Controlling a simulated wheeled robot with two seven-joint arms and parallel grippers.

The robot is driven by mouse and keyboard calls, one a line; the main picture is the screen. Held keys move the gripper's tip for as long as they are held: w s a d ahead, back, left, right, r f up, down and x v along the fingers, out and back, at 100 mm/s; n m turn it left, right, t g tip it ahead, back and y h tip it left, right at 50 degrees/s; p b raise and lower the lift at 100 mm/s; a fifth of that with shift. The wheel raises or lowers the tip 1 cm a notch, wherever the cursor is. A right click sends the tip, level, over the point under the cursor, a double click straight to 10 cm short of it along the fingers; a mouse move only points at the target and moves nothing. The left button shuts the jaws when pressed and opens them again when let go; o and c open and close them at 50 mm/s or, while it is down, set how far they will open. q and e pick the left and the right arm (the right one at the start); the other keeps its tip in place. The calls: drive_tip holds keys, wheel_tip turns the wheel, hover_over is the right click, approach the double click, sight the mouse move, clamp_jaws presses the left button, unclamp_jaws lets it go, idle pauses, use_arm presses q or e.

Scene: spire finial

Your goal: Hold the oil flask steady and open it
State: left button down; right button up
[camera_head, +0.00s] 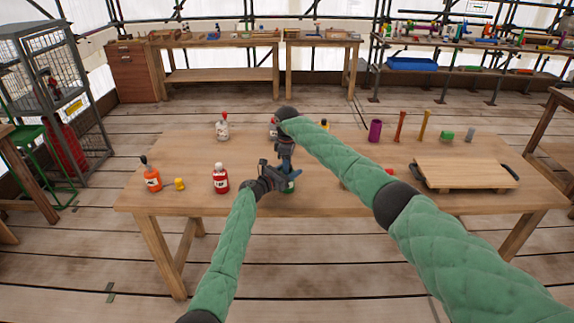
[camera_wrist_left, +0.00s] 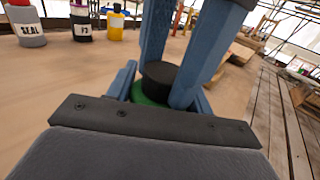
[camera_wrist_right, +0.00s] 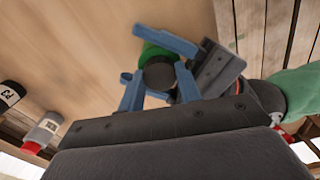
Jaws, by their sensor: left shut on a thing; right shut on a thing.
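The oil flask is a green container (camera_head: 290,187) with a black cap, standing on the table and mostly hidden by my grippers in the head view. The left wrist view shows its green body (camera_wrist_left: 145,95) and black cap (camera_wrist_left: 160,77); both also show in the right wrist view, body (camera_wrist_right: 152,50) and cap (camera_wrist_right: 158,74). My left gripper (camera_head: 284,181) is shut on the flask's body from the side. My right gripper (camera_head: 285,158) reaches down from above, its blue fingers shut on either side of the cap. The cap appears seated on the flask.
An orange bottle (camera_head: 152,180), a small yellow piece (camera_head: 179,184) and a red bottle (camera_head: 220,180) stand to the left. A white bottle (camera_head: 222,130) stands behind. A purple cup (camera_head: 375,131) and a wooden board (camera_head: 460,172) are to the right. The table's front edge is close.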

drive_tip(key=o, duration=1.1)
drive_tip(key=shift+s+f, duration=0.1)
drive_tip(key=shift+r, duration=2.55)
drive_tip(key=c, duration=0.3)
drive_tip(key=r+n, duration=0.1)
drive_tip(key=n, duration=0.3)
drive_tip(key=r+n, duration=0.1)
drive_tip(key=n, duration=0.3)
drive_tip(key=d+r+n, duration=0.1)
drive_tip(key=n, duration=0.4)
drive_tip(key=shift+w+r+h, duration=0.1)
drive_tip(key=shift+w+h, duration=0.2)
drive_tip(key=n, duration=0.6)
drive_tip(key=shift+s+a, duration=0.2)
drive_tip(key=shift+a, duration=0.2)
drive_tip(key=n, duration=0.5)
drive_tip(key=shift+a+n, duration=0.1)
drive_tip(key=shift+n, duration=0.2)
drive_tip(key=shift+f, duration=4.1)
